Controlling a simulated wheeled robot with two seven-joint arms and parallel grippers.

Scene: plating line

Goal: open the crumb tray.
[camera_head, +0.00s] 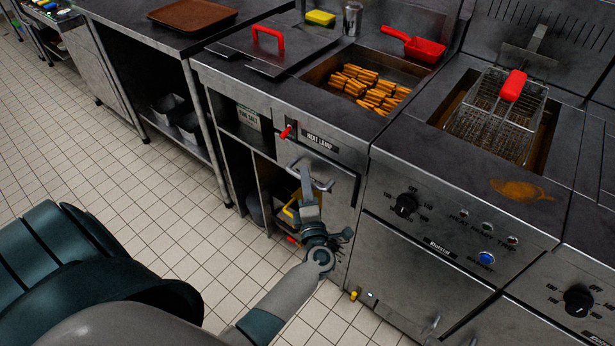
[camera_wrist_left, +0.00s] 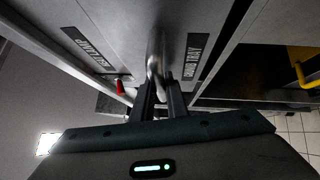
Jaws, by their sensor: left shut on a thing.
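The crumb tray front (camera_head: 338,190) is a grey metal panel below the heat lamp switch. Its label, reading CRUMB TRAY (camera_wrist_left: 194,56), shows in the left wrist view. A metal bar handle (camera_head: 322,185) sits on this front and also shows in the left wrist view (camera_wrist_left: 154,50). My left gripper (camera_head: 306,182) is shut on the handle, with its fingers (camera_wrist_left: 160,98) on either side of the bar. The fingers partly hide the handle. I cannot tell whether the tray front stands out from the cabinet. My right gripper is not in view.
The red heat lamp switch (camera_head: 287,132) is just above and left of the handle. A yellow handle (camera_head: 291,211) shows in the open cabinet beside the tray. A fryer with a dial (camera_head: 405,205) stands to the right. Tiled floor (camera_head: 130,170) is clear at left.

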